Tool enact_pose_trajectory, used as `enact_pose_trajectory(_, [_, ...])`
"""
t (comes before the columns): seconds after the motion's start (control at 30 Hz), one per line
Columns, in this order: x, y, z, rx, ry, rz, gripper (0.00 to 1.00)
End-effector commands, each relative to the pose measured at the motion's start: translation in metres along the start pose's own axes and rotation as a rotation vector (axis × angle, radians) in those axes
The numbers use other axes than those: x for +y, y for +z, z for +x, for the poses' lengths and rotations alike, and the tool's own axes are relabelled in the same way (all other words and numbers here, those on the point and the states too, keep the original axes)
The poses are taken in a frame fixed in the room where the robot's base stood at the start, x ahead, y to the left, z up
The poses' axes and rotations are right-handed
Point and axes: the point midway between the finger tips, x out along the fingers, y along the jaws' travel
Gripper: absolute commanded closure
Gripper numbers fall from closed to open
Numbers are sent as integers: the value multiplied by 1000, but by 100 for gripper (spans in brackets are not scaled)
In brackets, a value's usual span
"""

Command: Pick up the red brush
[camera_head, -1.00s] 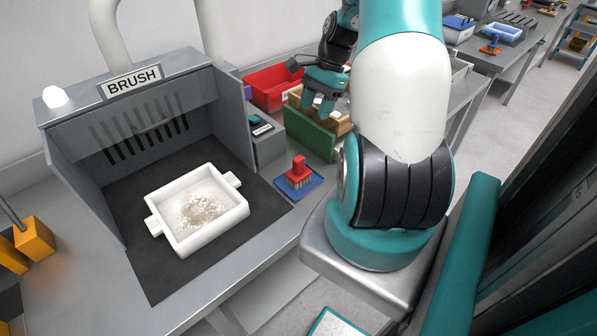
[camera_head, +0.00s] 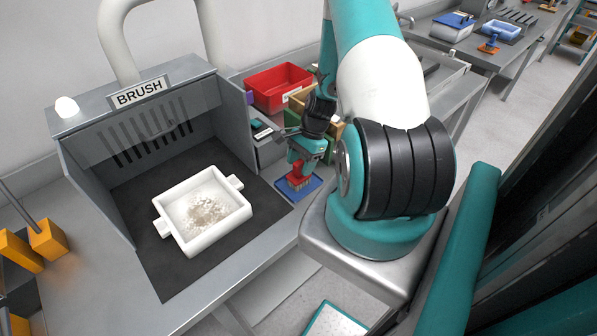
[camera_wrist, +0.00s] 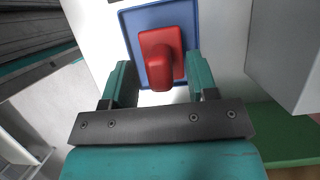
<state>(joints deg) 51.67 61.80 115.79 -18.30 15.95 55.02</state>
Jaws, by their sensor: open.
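The red brush (camera_head: 296,179) stands on a small blue mat (camera_head: 311,187) on the bench, right of the brush booth. In the wrist view the red brush (camera_wrist: 162,58) shows from above on the blue mat (camera_wrist: 133,28). My gripper (camera_head: 299,160) is over the brush in the head view and hides its upper part. In the wrist view my open gripper (camera_wrist: 160,78) has one teal finger on each side of the brush's near end, with gaps visible. Whether the fingers are down at handle height I cannot tell.
The booth with a BRUSH sign (camera_head: 140,92) holds a white tray (camera_head: 183,241) with pale debris. A red bin (camera_head: 262,91) and a green-fronted box stand behind my gripper. In the wrist view a grey block (camera_wrist: 285,50) stands right of the mat.

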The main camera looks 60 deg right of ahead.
Motion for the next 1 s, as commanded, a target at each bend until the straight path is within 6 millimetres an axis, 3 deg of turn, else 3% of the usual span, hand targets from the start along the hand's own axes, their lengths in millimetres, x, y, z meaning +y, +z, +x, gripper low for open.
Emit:
enact_pose_trajectory(0.17, [0,0,15,0,0,0,47])
enact_pose_trajectory(0.4, [-1,0,17,1,-1,0,47])
enact_pose_trajectory(0.63, [-1,0,17,1,-1,0,100])
enact_pose_trajectory(1.0, [-1,1,14,1,-2,0,100])
